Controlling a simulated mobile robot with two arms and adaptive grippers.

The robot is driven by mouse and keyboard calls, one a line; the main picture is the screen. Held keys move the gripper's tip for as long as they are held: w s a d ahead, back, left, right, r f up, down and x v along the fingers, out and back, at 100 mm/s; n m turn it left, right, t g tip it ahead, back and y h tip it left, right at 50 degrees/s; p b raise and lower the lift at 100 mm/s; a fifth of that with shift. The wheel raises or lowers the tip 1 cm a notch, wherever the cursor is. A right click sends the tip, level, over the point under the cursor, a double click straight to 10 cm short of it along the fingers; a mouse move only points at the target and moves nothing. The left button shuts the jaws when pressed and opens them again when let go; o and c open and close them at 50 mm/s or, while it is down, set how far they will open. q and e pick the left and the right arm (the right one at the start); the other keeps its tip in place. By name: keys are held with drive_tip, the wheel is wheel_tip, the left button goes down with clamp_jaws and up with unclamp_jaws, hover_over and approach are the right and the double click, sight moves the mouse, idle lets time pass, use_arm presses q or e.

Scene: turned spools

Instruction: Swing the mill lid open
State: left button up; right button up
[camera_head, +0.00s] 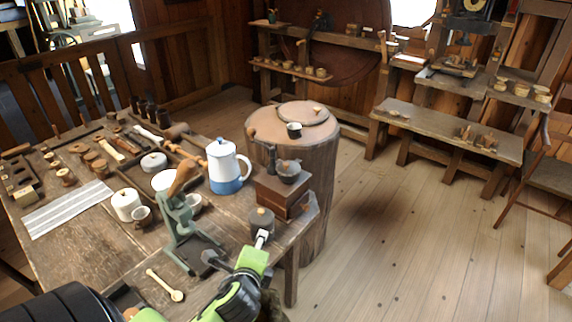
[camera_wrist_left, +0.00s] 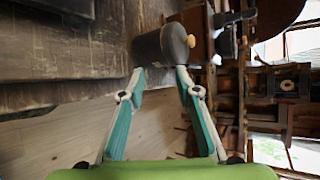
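The mill (camera_head: 280,196) is a brown wooden box at the table's right end, with a dark rounded metal top (camera_head: 289,171). I cannot make out whether its lid is open. A dark grey cylinder with a wooden knob (camera_head: 262,221) stands just in front of it. My left gripper (camera_head: 262,239) reaches the near side of this cylinder. In the left wrist view, its two fingers (camera_wrist_left: 160,72) are spread, with the cylinder (camera_wrist_left: 158,48) just beyond and between the tips; contact is unclear. My right gripper is not in view.
A green-grey metal press (camera_head: 180,228) stands left of my gripper, and a wooden spoon (camera_head: 165,286) lies near it. A white-and-blue pot (camera_head: 224,166) stands behind. A round stump (camera_head: 320,160) stands beyond the table. Open floor (camera_head: 420,240) lies right.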

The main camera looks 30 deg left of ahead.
use_arm(q)
drive_tip(key=w+a+r+m+t+y, duration=0.1)
drive_tip(key=w+a+r+m+t, duration=0.2)
drive_tip(key=w+r+m, duration=0.4)
drive_tip(key=m+t+h, duration=0.1)
drive_tip(key=m+t, duration=0.2)
drive_tip(key=m, duration=0.7)
approach(285, 167)
drive_tip(key=x, duration=1.1)
drive_tip(key=shift+w+p, duration=0.1)
drive_tip(key=shift+p, duration=0.2)
clamp_jaws()
